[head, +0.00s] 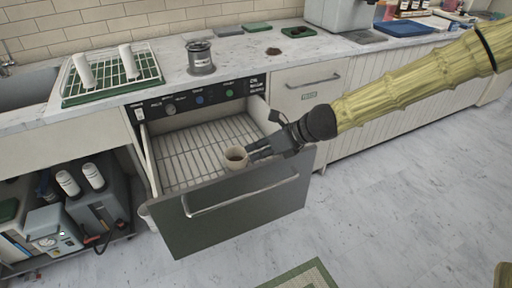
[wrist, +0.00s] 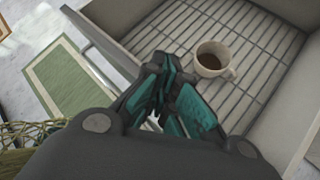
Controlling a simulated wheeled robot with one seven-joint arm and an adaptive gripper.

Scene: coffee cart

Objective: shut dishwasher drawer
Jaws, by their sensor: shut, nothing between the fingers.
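The dishwasher drawer (head: 240,210) is pulled out below the counter, with a dark front, a bar handle (head: 240,196) and a wire rack (head: 185,152) inside. A cup (head: 236,158) with dark liquid stands upright on the rack; it also shows in the wrist view (wrist: 212,58). My gripper (head: 252,153) comes in from the right, over the open drawer beside the cup in the head view. In the wrist view its teal-padded fingers (wrist: 165,100) are closed together and hold nothing. Whether the gripper touches the drawer or the cup I cannot tell.
A control panel (head: 195,98) sits above the drawer opening. A rack with two white cylinders (head: 112,75) and a metal canister (head: 200,57) stand on the counter. A closed drawer (head: 308,90) is to the right. The floor (head: 400,190) in front is mostly clear, with a green mat (head: 302,277).

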